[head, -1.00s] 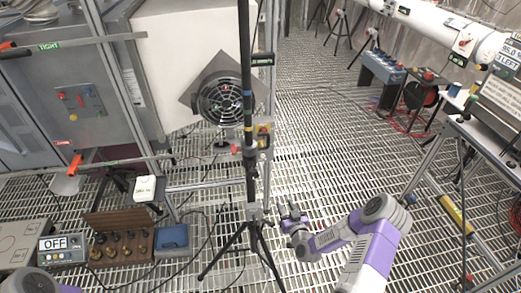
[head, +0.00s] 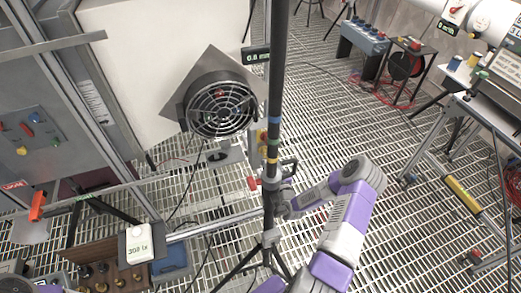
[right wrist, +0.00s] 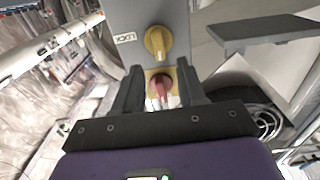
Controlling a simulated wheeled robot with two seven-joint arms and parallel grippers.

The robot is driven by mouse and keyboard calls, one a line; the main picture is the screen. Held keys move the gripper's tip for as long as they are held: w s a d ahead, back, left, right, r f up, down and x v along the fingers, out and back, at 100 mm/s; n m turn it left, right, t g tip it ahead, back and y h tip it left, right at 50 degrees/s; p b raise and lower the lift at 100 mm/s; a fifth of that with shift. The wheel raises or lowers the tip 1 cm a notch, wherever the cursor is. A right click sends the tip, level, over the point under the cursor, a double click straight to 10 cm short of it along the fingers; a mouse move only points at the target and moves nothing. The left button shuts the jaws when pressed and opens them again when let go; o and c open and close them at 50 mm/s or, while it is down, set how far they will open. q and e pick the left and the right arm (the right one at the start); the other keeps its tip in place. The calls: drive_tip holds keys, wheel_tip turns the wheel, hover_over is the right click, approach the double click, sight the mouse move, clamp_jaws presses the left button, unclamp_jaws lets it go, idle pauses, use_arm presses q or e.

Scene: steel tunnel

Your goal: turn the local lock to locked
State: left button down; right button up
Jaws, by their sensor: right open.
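In the right wrist view a grey box face carries a yellow knob (right wrist: 157,42) beside a white LOCK label (right wrist: 126,38). Below it a red knob (right wrist: 161,86) sits on a yellow plate. My right gripper (right wrist: 159,68) is open, its two fingers on either side of the red knob, with nothing visibly gripped. Whether a finger touches the knob I cannot tell. In the head view the small control box (head: 262,140) is partly hidden behind the black pole. My right gripper (head: 283,201) is near the pole below it. My left gripper is out of view.
The black pole (head: 276,90) on a tripod stands close to my right gripper. A round fan (head: 221,106) is left of it, and a red-handled clamp (head: 254,183) is on the pole. A meter reading 308 lx (head: 138,244) is lower left.

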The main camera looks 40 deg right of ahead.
sight(265, 154)
drive_tip(key=shift+b+x, duration=0.55)
drive_tip(key=shift+x, duration=2.4)
drive_tip(key=shift+c, duration=0.3)
clamp_jaws()
